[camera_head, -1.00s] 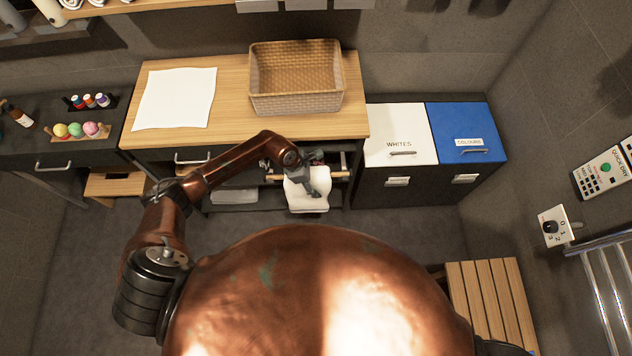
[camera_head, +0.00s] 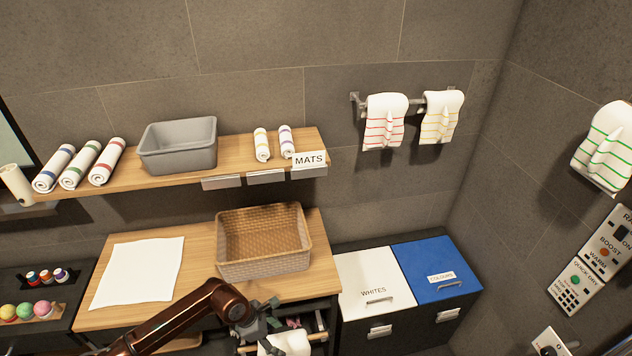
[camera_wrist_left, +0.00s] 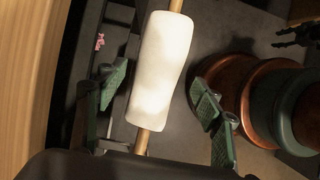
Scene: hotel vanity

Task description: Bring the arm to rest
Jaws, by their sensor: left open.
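My left gripper (camera_head: 262,326) is at the front of the vanity, by a white towel (camera_head: 285,344) hanging on a wooden rail. In the left wrist view, its two green-padded fingers (camera_wrist_left: 160,95) are spread apart. The white towel (camera_wrist_left: 162,65) shows between and beyond them, draped over the rail (camera_wrist_left: 142,140). I cannot tell whether a finger touches it. My left arm (camera_head: 185,318) comes in from the lower left in front of the counter. My right gripper is not clearly seen.
The counter holds a wicker basket (camera_head: 263,262) and a flat white cloth (camera_head: 138,272). Above, a shelf (camera_head: 225,172) carries a grey bin (camera_head: 179,145) and rolled towels. White (camera_head: 375,285) and blue (camera_head: 436,268) hampers stand right of the counter. Striped towels (camera_head: 386,120) hang on the wall.

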